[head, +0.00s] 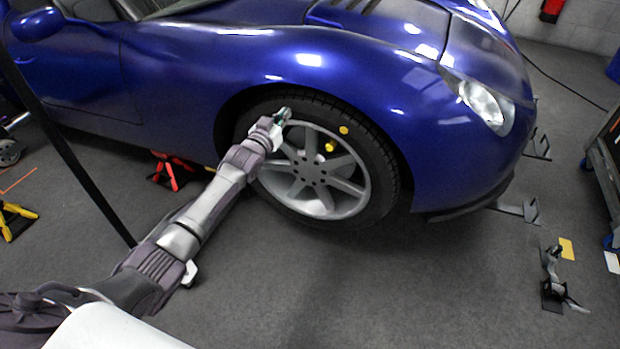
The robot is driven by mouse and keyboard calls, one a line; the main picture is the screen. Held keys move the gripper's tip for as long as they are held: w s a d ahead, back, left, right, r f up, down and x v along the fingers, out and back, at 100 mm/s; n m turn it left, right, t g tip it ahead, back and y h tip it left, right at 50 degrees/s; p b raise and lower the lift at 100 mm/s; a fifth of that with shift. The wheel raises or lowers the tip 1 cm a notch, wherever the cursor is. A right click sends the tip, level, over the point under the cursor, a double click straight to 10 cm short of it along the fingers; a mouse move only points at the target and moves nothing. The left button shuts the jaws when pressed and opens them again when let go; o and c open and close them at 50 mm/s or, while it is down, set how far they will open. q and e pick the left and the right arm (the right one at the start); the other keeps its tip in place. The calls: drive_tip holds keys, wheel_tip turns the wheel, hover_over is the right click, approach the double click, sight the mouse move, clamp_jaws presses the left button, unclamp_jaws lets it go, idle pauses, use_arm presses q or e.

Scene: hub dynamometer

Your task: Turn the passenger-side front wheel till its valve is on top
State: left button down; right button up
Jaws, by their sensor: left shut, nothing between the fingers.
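The front wheel (313,171) of the blue car (200,65) is in the middle of the head view, with a silver spoked rim and a black tyre. A smaller yellow part (330,146) shows between the spokes. I cannot make out the valve stem for certain. My left gripper (282,115) is shut at the wheel's upper left, by the rim's edge. It covers part of the rim and tyre there; I cannot tell whether it touches. My right gripper is not in view.
A red stand (172,170) is under the car's side, and a yellow stand (15,218) is at the far left. A dark pole (68,150) crosses the left side. A small black device (552,280) lies on the right floor. The floor before the wheel is clear.

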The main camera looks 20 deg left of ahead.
use_arm(q)
drive_tip(key=shift+w+a+f+b, duration=0.1)
drive_tip(key=shift+a+b, duration=0.25)
drive_tip(key=shift+a, duration=0.65)
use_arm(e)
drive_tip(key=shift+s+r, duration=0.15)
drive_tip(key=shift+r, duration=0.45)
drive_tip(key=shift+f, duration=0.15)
